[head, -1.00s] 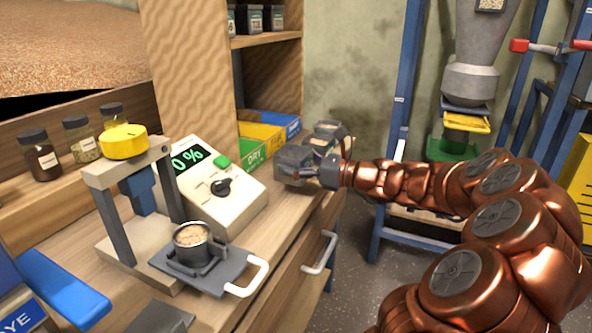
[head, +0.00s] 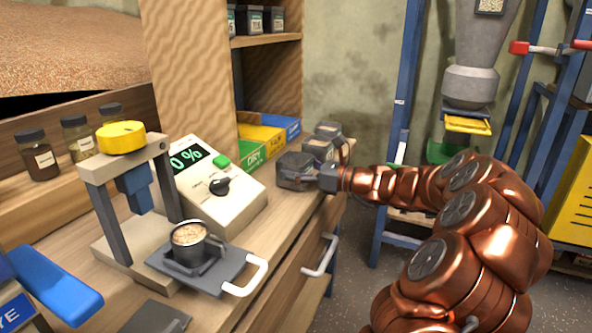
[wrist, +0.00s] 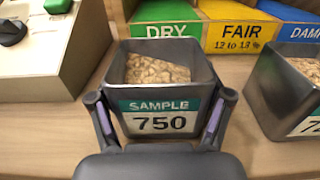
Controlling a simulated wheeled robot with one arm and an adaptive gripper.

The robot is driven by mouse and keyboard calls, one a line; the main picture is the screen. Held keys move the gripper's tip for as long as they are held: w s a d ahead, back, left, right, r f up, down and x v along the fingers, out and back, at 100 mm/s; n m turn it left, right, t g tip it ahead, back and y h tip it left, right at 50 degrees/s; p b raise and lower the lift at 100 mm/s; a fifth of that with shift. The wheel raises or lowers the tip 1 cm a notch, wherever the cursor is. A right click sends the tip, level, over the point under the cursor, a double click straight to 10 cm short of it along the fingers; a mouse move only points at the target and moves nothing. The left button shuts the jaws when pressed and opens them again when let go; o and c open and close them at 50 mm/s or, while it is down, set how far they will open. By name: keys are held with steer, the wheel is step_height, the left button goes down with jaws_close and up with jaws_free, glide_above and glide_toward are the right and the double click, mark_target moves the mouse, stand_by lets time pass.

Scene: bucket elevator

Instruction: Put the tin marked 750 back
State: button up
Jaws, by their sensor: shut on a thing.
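The tin marked 750 (wrist: 160,122) is an open grey square tin with a "SAMPLE 750" label, holding pale grain. In the wrist view it is upright between the two fingers of my gripper (wrist: 160,112), which is shut on it. It is in front of the green DRY bin (wrist: 160,30). In the head view the tin (head: 293,171) is at the bench's right end, with my gripper (head: 322,177) on its right side. It looks at bench level, but its underside contact is hidden.
Another tin (wrist: 290,90) with a partly cut-off label stands to the right. Yellow FAIR (wrist: 238,28) and blue (wrist: 295,22) bins are behind. The beige meter (head: 212,190) is to the left. A press (head: 130,195) with a grain cup (head: 190,240) stands nearer.

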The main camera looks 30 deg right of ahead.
steer(key=shift+f, duration=0.1)
steer(key=o, duration=1.3)
steer(key=p+v, duration=0.2)
steer(key=v, duration=1)
steer(key=shift+p, duration=0.3)
